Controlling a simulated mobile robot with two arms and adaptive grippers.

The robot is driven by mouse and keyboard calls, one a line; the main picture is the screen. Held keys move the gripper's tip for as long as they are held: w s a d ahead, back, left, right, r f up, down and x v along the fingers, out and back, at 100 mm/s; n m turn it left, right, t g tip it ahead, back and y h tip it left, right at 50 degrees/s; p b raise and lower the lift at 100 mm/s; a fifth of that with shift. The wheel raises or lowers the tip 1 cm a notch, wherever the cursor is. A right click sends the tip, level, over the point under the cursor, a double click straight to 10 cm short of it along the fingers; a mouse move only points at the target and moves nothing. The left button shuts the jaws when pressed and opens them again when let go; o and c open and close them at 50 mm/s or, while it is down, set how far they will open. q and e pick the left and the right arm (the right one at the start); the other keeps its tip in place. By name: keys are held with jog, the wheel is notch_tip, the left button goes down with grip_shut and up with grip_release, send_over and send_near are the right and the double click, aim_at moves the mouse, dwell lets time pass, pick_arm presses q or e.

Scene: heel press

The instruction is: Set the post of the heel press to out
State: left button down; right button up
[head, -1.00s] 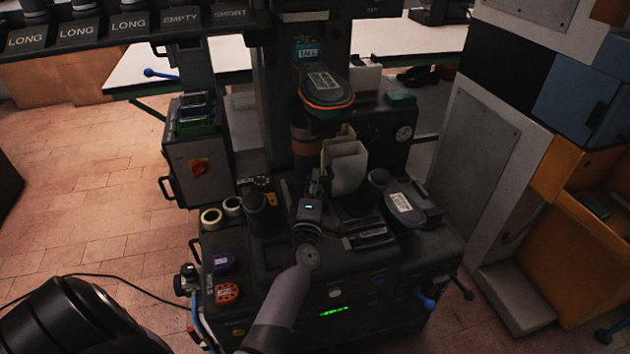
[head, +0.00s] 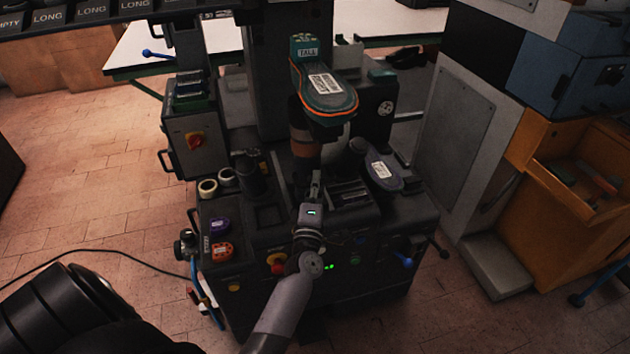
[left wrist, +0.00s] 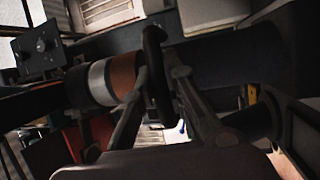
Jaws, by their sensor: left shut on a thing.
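The heel press is a dark machine (head: 272,70) in the middle of the head view. An orange-edged pad with a white label (head: 325,88) sits on it, above a copper-banded cylinder (head: 304,143). A pale rounded piece (head: 336,149) shows partly behind the cylinder. My left gripper (head: 316,180) is in front of the cylinder. In the left wrist view its fingers are shut on a dark upright bar (left wrist: 156,60), with the banded cylinder (left wrist: 98,83) close by. I cannot tell which way the post is set. My right gripper is not in view.
A labelled dark sole-shaped piece (head: 382,170) lies on the press deck to the right. Pale rings (head: 207,187), purple and red pieces (head: 220,251) are on the left. An orange cabinet (head: 570,190) stands at right.

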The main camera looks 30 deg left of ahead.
pick_arm(q)
jog(key=c, duration=2)
grip_release()
jog(key=shift+d+f, duration=0.25)
jog(key=o, duration=0.3)
jog(key=shift+s+r, duration=0.15)
jog(key=shift+r, duration=0.05)
jog(key=shift+o, duration=0.5)
jog(key=v, duration=1.2)
jog(key=shift+f, duration=0.1)
